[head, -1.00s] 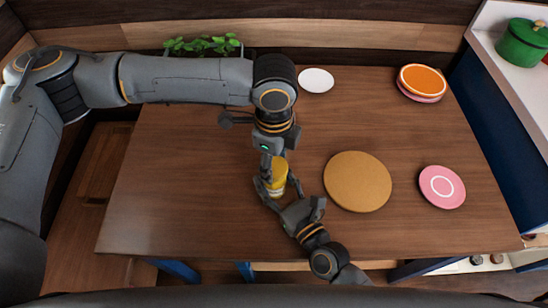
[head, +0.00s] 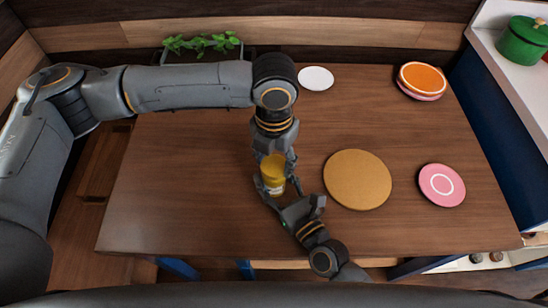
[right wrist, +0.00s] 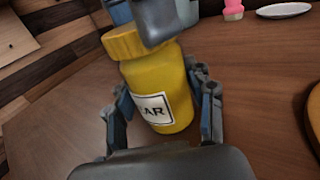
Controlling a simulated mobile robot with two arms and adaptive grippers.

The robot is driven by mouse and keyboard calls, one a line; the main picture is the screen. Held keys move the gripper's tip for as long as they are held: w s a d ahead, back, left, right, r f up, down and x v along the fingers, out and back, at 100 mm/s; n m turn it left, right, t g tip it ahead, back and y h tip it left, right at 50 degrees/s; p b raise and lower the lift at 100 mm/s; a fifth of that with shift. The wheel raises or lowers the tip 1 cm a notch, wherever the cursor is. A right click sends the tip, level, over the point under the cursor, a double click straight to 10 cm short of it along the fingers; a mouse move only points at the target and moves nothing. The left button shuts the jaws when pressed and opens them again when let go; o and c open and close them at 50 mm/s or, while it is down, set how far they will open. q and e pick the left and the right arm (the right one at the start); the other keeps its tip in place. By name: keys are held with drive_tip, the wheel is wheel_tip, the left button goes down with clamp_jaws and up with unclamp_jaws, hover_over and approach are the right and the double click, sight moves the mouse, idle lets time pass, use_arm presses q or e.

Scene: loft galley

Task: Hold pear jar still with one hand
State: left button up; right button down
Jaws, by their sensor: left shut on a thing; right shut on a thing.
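The pear jar (head: 273,177) is yellow with a yellow lid (right wrist: 137,43) and a white label whose visible letters read "AR". It is near the front middle of the table. My right gripper (head: 280,188) comes from the front, its fingers on both sides of the jar body; they also show in the right wrist view (right wrist: 163,112). My left gripper (head: 277,160) reaches down from behind and is shut at the lid. In the right wrist view, its blue-grey finger (right wrist: 155,18) covers part of the lid top. The jar's base is partly hidden.
A round tan board (head: 357,180) lies just right of the jar on the wooden table (head: 180,205). A pink plate (head: 441,185), stacked orange and pink plates (head: 422,79) and a white plate (head: 316,78) stand farther off. The table left of the jar is clear.

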use_arm(q)
drive_tip(key=shift+m, duration=1.2)
drive_tip(key=o, duration=0.8)
drive_tip(key=shift+o, duration=0.2)
drive_tip(key=shift+r, duration=0.1)
wheel_tip(320, 180, up, 12)
use_arm(e)
drive_tip(key=shift+c, duration=2.1)
unclamp_jaws()
